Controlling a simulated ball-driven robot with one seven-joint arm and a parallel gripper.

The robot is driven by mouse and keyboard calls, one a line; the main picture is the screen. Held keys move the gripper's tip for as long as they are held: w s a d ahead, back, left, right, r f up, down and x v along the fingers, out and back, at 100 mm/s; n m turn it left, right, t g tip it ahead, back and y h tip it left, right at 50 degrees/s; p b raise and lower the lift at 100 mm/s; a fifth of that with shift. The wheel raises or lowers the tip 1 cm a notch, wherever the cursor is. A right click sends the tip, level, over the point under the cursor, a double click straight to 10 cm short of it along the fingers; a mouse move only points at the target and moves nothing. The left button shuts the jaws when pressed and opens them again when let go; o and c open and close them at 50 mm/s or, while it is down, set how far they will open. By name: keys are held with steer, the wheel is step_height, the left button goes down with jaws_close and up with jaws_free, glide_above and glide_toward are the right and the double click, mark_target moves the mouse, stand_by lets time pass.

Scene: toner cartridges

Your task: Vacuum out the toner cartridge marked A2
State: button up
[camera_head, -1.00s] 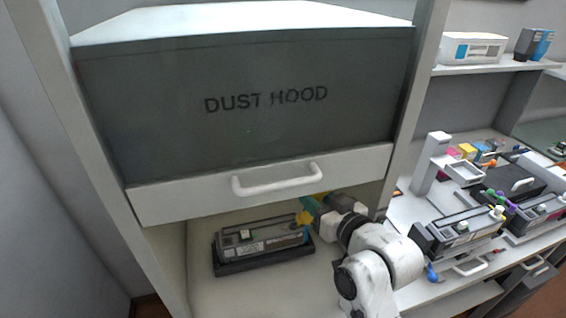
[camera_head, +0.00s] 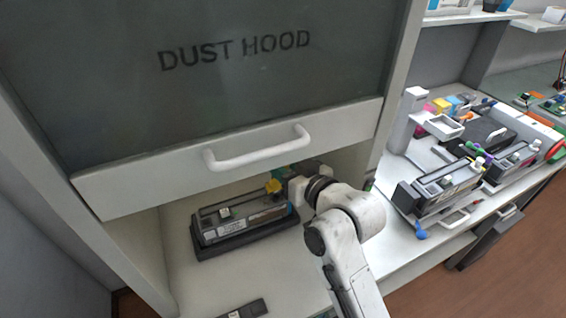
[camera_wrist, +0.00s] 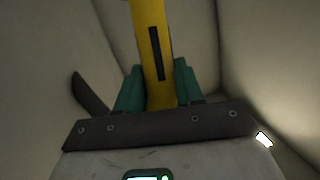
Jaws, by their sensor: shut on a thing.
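A dark grey toner cartridge (camera_head: 235,218) with a pale label lies in a black tray (camera_head: 206,252) under the dust hood. The label is too small to read, so I cannot tell whether it says A2. My gripper (camera_head: 283,177) is inside the hood's opening, above the far right part of the cartridge. Its green fingers, clear in the wrist view (camera_wrist: 155,88), are shut on a yellow piece (camera_wrist: 152,40) with a dark slot. The yellow piece also shows in the head view (camera_head: 273,186). I cannot tell whether it touches the cartridge.
The hood's sash (camera_head: 230,170) with a white handle (camera_head: 258,149) hangs above my arm; the opening below is low. At right, a bench holds other cartridges (camera_head: 445,186), a white stand (camera_head: 407,120) and coloured parts. A dark flat item (camera_head: 245,309) lies at the front.

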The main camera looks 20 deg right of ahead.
steer(key=shift+f, duration=0.45)
steer(key=shift+f, duration=0.1)
steer(key=shift+s+f+b, duration=0.2)
steer(key=shift+f+b, duration=0.1)
steer(key=shift+b, duration=0.15)
stand_by(2.5)
steer(key=shift+r+p, duration=2.1)
steer(key=shift+r, duration=0.4)
